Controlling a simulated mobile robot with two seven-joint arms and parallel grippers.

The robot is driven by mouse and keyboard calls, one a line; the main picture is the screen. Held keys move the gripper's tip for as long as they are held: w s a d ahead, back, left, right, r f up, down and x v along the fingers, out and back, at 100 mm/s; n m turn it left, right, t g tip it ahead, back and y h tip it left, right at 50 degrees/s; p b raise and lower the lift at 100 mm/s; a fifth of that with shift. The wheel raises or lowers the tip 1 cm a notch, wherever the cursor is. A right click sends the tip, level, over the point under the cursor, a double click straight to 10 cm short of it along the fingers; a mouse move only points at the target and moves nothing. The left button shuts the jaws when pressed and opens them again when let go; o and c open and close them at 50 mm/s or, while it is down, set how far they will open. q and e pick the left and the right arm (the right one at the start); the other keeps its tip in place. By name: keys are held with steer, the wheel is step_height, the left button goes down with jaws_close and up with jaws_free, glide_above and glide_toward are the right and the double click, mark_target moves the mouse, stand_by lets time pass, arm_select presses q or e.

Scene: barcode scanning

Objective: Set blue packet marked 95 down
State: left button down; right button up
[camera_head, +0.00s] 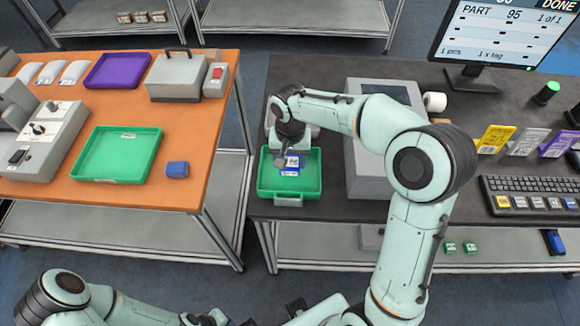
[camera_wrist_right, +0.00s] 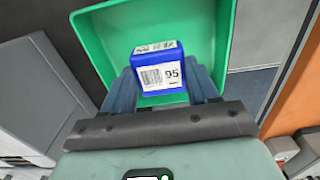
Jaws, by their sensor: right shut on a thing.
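The blue packet marked 95 (camera_head: 291,166) has a white barcode label, which faces the camera in the right wrist view (camera_wrist_right: 160,73). My right gripper (camera_head: 288,160) is shut on it, with one finger on each side. The packet is over the green tray (camera_head: 312,185) on the dark table; the tray also shows behind it in the right wrist view (camera_wrist_right: 105,40). I cannot tell whether the packet touches the tray floor. Part of the packet is hidden by the gripper. My left gripper is outside the view.
A grey boxy machine (camera_head: 361,165) stands right of the tray. Further right are a keyboard (camera_head: 530,194) and a monitor (camera_head: 500,35) reading PART 95. On the orange table are another green tray (camera_head: 117,150), a blue block (camera_head: 177,170) and a purple tray (camera_head: 118,70).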

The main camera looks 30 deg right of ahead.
mark_target(290, 162)
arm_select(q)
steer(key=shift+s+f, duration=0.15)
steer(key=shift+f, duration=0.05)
arm_select(e)
steer(key=shift+f, duration=1.9)
steer(key=shift+f, duration=0.2)
steer(key=o, duration=1.2)
steer(key=shift+c, duration=0.2)
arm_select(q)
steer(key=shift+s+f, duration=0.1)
arm_select(e)
steer(key=shift+r, duration=0.5)
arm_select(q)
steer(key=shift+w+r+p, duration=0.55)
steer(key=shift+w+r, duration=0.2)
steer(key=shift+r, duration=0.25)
arm_select(e)
step_height(290, 162, up, 12)
steer(key=shift+f, duration=0.25)
